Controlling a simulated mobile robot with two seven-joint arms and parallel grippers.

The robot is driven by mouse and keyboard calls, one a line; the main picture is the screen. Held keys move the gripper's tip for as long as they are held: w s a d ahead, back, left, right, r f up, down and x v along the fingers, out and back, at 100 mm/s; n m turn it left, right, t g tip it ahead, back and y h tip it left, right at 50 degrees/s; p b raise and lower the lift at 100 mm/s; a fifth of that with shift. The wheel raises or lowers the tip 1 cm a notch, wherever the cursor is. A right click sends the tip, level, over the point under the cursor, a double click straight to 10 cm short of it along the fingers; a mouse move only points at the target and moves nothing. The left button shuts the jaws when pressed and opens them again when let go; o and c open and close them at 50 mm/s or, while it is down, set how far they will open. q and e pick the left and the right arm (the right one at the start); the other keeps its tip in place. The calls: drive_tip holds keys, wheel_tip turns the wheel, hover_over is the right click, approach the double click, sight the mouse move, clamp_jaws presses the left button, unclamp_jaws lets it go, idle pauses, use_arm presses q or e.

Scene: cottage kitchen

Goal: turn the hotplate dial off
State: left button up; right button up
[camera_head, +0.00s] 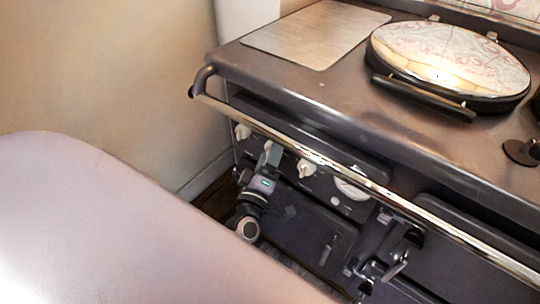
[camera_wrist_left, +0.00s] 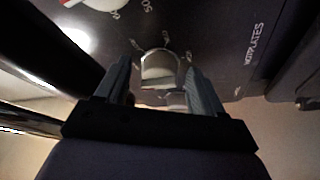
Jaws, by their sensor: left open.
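The hotplate dial is a pale round knob (camera_wrist_left: 160,70) on the dark front panel, beside the printed word HOTPLATES in the left wrist view. My left gripper (camera_wrist_left: 161,84) is open, with one finger on each side of this dial. I cannot tell whether either finger touches it. In the head view my left gripper (camera_head: 269,153) is at the stove's control panel, below the front rail, and largely covers the dial there. My right gripper is not in view.
A chrome rail (camera_head: 320,160) runs along the stove front, just above the controls. Other pale knobs (camera_head: 306,168) (camera_head: 243,131) flank the gripper, and a round gauge (camera_head: 350,188) is further right. A lidded hotplate (camera_head: 450,55) is on top. A wall stands at left.

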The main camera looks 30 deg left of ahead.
use_arm(q)
drive_tip(key=shift+s, duration=0.1)
drive_tip(key=v, duration=0.7)
drive_tip(key=shift+d, duration=0.1)
idle(0.4)
